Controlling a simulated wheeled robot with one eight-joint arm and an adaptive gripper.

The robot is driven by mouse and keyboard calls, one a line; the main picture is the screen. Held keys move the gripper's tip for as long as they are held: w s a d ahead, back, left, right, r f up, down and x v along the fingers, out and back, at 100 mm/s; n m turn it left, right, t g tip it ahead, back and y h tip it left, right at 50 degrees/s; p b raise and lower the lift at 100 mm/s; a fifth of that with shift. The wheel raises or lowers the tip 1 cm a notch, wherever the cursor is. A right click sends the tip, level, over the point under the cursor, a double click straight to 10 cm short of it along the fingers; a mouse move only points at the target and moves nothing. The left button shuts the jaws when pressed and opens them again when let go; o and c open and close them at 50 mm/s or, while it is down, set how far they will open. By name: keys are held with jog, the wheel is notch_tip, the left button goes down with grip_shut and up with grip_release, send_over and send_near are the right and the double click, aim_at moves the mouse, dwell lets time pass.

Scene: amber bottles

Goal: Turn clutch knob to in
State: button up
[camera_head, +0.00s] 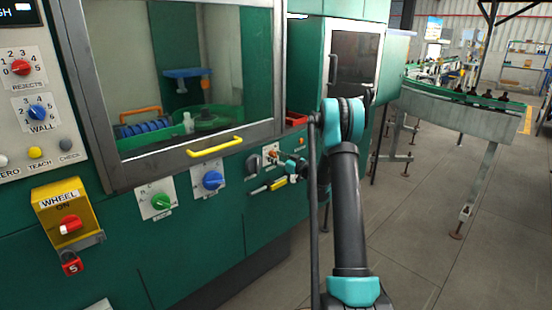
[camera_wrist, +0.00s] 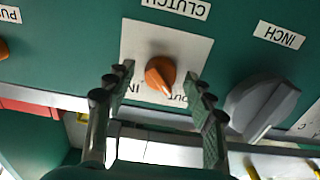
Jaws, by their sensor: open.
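The orange clutch knob (camera_wrist: 160,74) sits on a white plate (camera_wrist: 190,48) on the green panel, under an upside-down CLUTCH label in the wrist view. Its narrow pale tip points down and right there, toward the OUT mark. The IN mark (camera_wrist: 130,88) is left of the knob. My gripper (camera_wrist: 158,84) is open, with one finger on each side of the knob and gaps showing between. How deep the fingertips reach is hard to tell. In the head view, my gripper (camera_head: 284,162) is at the panel and partly covers the clutch plate (camera_head: 268,150).
A grey INCH knob (camera_wrist: 264,106) is close to the right finger in the wrist view. Green (camera_head: 161,202) and blue (camera_head: 212,180) knobs and a yellow door handle (camera_head: 215,146) are farther left. A conveyor (camera_head: 460,112) stands right.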

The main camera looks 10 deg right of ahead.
jog(key=shift+c, duration=0.4)
jog(key=c, duration=1.1)
jog(key=shift+m, duration=0.4)
jog(key=m, duration=0.3)
jog(key=shift+m, duration=0.3)
jog(key=m, duration=0.4)
jog(key=shift+m, duration=0.3)
jog(key=m, duration=0.4)
jog(key=shift+m, duration=2.4)
